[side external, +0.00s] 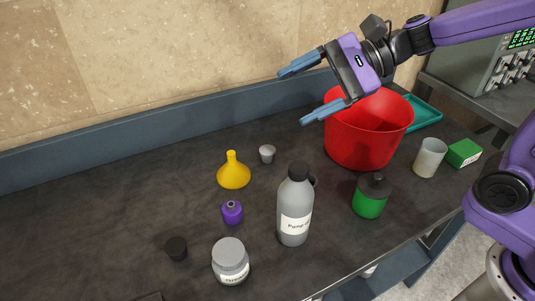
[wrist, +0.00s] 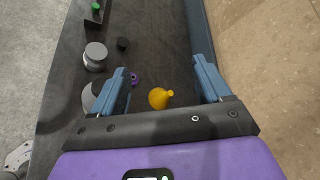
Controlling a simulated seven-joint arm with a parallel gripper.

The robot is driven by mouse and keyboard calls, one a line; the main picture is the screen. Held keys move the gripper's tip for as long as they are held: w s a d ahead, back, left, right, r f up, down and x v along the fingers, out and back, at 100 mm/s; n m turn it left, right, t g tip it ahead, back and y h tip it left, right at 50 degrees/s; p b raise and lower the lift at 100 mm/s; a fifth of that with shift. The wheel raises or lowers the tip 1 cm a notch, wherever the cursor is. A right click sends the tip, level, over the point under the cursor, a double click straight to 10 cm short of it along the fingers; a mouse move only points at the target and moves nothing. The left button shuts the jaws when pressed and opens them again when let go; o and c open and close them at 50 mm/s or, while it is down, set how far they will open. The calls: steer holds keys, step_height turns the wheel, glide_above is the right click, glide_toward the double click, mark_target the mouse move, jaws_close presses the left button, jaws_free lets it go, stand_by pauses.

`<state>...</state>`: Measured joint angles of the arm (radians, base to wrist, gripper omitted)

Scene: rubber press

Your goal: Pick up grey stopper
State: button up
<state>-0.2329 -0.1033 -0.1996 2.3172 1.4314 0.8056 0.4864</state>
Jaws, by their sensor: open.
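The grey stopper (side external: 267,154) is a small, tapered grey piece standing on the dark worktop, right of the yellow funnel and left of the red bucket. I cannot make it out in the wrist view, where my gripper's body covers the lower part. My gripper (side external: 292,98) is open and empty, with blue fingers spread wide. It is well above the worktop, up and to the right of the stopper in the side view, beside the red bucket's rim. In the wrist view, the yellow funnel shows between the fingers (wrist: 161,66), far below.
A red bucket (side external: 365,140), cup (side external: 430,157), green box (side external: 464,153) and teal tray (side external: 428,112) are right. The worktop's left is clear.

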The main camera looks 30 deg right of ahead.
steer(key=w+d+f+m+t+h, duration=0.1)
steer(key=w+d+m+t+h, duration=0.3)
steer(key=m, duration=0.4)
steer(key=w+d+f+m+t+h, duration=0.1)
steer(key=w+d+f+m+t, duration=0.15)
steer(key=w+d+m, duration=0.35)
steer(key=t, duration=0.1)
glide_toward(271, 151)
steer(key=shift+m, duration=0.4)
steer(key=shift+x, duration=5.55)
steer(key=c, duration=1.1)
